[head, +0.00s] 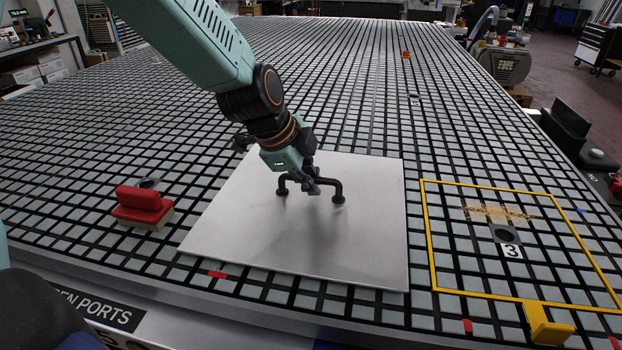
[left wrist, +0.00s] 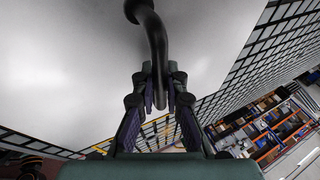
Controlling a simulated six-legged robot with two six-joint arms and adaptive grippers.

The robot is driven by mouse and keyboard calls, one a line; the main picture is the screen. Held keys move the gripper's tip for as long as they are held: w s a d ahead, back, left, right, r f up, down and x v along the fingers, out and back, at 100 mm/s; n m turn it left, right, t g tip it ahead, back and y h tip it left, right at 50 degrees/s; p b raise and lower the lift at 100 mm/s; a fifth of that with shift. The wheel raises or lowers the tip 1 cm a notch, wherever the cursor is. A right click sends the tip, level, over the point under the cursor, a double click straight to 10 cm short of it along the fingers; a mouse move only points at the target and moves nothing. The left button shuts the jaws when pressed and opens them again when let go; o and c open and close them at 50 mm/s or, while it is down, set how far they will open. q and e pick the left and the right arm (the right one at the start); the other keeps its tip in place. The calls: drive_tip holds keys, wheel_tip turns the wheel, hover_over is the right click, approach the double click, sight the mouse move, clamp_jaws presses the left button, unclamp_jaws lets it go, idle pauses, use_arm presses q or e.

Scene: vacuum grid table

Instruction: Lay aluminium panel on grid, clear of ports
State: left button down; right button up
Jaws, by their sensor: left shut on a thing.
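The aluminium panel (head: 300,240) is a flat grey square with a black bow handle (head: 338,190) on top. It lies over the grid table (head: 100,135), left of the yellow outline; whether it touches the grid I cannot tell. My left gripper (head: 312,186) is shut on the handle. The left wrist view shows its fingers (left wrist: 160,92) on both sides of the handle bar (left wrist: 155,40), with the panel (left wrist: 70,60) behind. Port 3 (head: 505,233) is uncovered, right of the panel. Another port (head: 149,183) shows behind the red brush, and one (head: 413,98) farther back. Any port under the panel is hidden.
The yellow outline (head: 428,240) surrounds port 3 and some brown debris (head: 495,212). A red brush (head: 142,204) stands left of the panel. A yellow block (head: 547,324) sits at the front right edge. An orange piece (head: 406,55) lies far back. The grid behind the panel is mostly clear.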

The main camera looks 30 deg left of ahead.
use_arm(q)
drive_tip(key=shift+f, duration=0.2)
drive_tip(key=c, duration=1.3)
unclamp_jaws()
drive_tip(key=shift+s+f, duration=0.15)
drive_tip(key=shift+v, duration=3.75)
